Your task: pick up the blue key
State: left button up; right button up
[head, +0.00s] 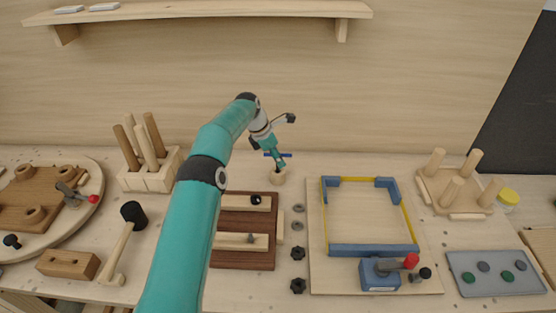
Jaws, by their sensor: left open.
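The blue key (285,155) shows as a thin blue bar at the back middle of the bench, just above a small round wooden holder (278,177). My left arm reaches in from the bottom to the back of the bench. My left gripper (277,158) is open and points down at the key, overlapping it in the picture. The gripper hides part of the key, and I cannot tell whether the fingers touch it. My right gripper is not in view.
A block with wooden pegs (150,180) stands left of my arm. A dark wooden board (232,259) lies in front of the holder. A blue and yellow frame fixture (374,249) is to the right. A shelf (200,10) hangs above.

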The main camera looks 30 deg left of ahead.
pick_arm(q)
jog(key=shift+x, duration=1.4)
grip_shut()
jog(key=shift+r, duration=0.1)
jog(key=shift+r, duration=0.15)
